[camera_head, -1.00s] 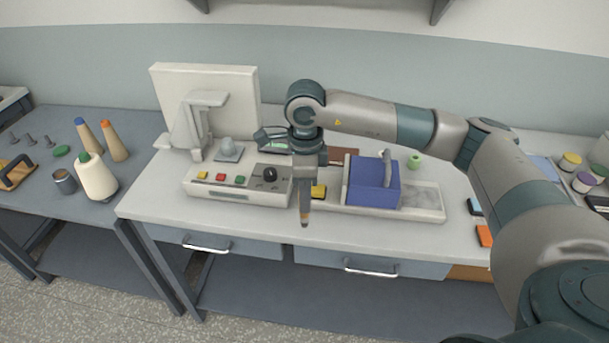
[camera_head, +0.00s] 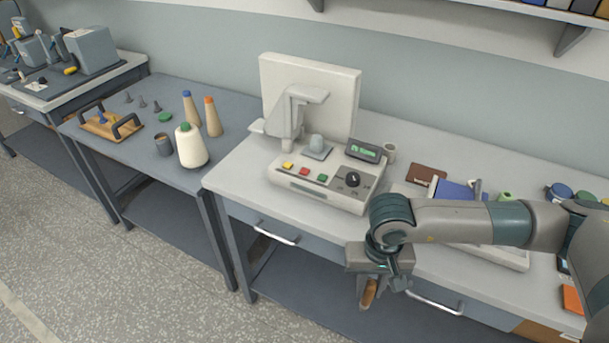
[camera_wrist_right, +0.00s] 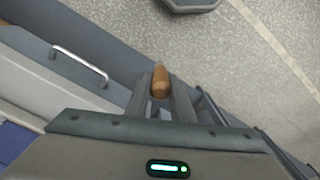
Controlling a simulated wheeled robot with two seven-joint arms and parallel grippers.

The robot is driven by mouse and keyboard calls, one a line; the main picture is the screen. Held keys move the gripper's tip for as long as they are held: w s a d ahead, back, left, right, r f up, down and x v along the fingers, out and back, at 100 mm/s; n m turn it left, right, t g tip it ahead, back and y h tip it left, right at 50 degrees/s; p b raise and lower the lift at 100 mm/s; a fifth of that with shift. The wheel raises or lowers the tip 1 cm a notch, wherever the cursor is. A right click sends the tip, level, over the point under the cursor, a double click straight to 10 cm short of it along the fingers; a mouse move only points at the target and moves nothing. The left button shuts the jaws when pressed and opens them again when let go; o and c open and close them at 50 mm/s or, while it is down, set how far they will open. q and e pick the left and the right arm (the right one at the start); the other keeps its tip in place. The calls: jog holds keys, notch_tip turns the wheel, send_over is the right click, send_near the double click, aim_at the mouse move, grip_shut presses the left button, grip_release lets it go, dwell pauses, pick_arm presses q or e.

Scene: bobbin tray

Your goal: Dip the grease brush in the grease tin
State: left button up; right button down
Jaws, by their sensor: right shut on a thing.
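My right gripper (camera_head: 366,286) is shut on the grease brush, whose brown wooden part (camera_head: 371,292) shows between the fingers. It hangs in front of the white table's front edge. In the right wrist view the brush (camera_wrist_right: 160,80) sticks out from between the two fingers of the right gripper (camera_wrist_right: 161,100); its bristles cannot be made out. A small dark grey open tin (camera_head: 164,145), which looks like the grease tin, stands upright on the grey table at the left, well apart from the brush. My left gripper is not in view.
A wooden tray (camera_head: 108,124) with dark handles lies to the left. The white machine (camera_head: 322,178) stands on the white table (camera_head: 232,180). Open floor lies in front.

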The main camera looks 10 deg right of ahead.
aim_at(365, 304)
jog(key=shift+s+a+f+n, duration=0.35)
jog(key=shift+s+f+n, duration=0.35)
jog(key=shift+n, duration=0.5)
jog(key=shift+a, duration=0.1)
jog(key=shift+f+b, duration=0.3)
jog(key=shift+b, duration=0.05)
notch_tip(365, 304, down, 3)
jog(key=b, duration=0.3)
jog(key=shift+w, duration=0.1)
jog(key=shift+r, duration=0.1)
